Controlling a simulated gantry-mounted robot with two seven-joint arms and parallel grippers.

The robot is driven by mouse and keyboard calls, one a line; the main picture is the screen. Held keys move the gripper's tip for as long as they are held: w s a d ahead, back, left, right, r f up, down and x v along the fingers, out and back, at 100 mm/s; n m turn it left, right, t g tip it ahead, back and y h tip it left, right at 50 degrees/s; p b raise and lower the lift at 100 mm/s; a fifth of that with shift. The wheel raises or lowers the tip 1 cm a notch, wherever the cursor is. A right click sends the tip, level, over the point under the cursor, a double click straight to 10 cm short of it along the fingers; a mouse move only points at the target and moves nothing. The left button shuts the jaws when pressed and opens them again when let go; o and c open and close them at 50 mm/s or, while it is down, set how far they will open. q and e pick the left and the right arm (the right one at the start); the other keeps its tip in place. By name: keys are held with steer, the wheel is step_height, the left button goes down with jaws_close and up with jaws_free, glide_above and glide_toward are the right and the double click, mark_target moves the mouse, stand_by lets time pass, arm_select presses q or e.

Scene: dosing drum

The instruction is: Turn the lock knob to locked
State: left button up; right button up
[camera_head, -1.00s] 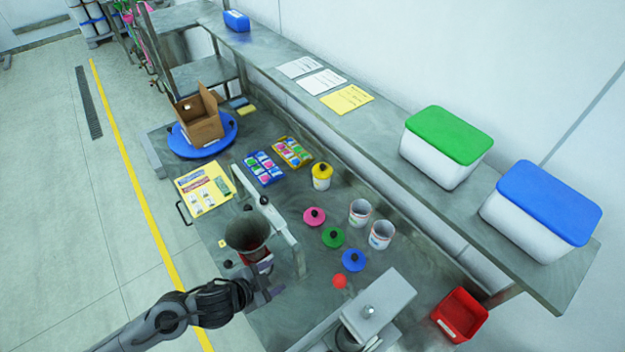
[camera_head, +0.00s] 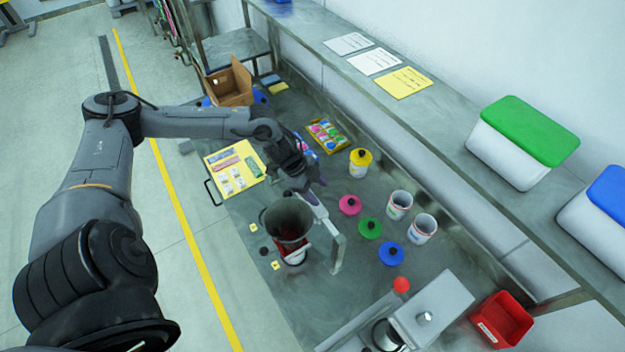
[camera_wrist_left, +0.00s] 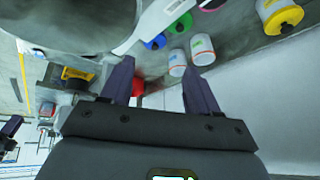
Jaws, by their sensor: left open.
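The dosing drum, a dark grey open funnel-like vessel (camera_head: 287,222), stands at the bench's front edge beside a pale upright bracket (camera_head: 336,250). A red and white part (camera_head: 294,253) shows below it. My left gripper (camera_head: 318,191) is open and empty at the upper end of the bracket, just behind the drum. In the left wrist view its two fingers (camera_wrist_left: 160,85) are spread, with the drum (camera_wrist_left: 70,18) and the pale bracket arm (camera_wrist_left: 152,22) close beyond them. I cannot make out the lock knob; the gripper may hide it. My right gripper is not in view.
A device with a red ball (camera_head: 401,284) stands nearer. A shelf runs along the wall.

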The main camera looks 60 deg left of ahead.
arm_select(q)
steer(key=s+a+r+n+g, duration=0.1)
steer(key=s+a+r, duration=0.1)
steer(key=a, duration=0.3)
steer(key=s+a+r+n, duration=0.1)
steer(key=a+r, duration=0.2)
steer(key=a, duration=0.2)
steer(key=shift+y, duration=0.3)
steer(key=x, duration=0.9)
steer(key=shift+s+a+f+p, duration=0.1)
steer(key=shift+s+p, duration=0.05)
steer(key=shift+p, duration=0.25)
steer(key=shift+f, duration=0.6)
steer(key=c, duration=1)
